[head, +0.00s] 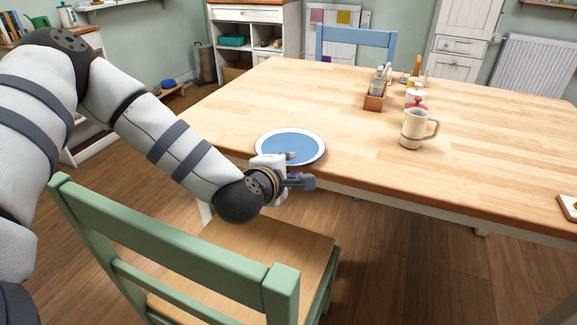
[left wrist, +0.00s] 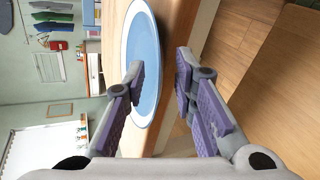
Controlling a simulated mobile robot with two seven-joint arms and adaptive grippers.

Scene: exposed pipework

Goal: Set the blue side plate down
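The blue side plate (head: 291,145) has a white rim. It lies flat at the near left edge of the wooden table (head: 470,130), its near rim at about the edge. In the left wrist view the plate (left wrist: 146,50) shows beyond my fingers, turned on its side. My left gripper (head: 293,168) is at the plate's near rim, and in the left wrist view its two fingers (left wrist: 159,78) stand apart. One finger overlaps the plate's face; the other is on the table-edge side. I see a gap and no clear contact. My right gripper is not in view.
A cream mug (head: 415,130), a red-and-white pot (head: 416,98) and a wooden caddy (head: 375,100) stand farther right on the table. A green chair (head: 170,250) stands close below my left arm. The tabletop around the plate's far side is clear.

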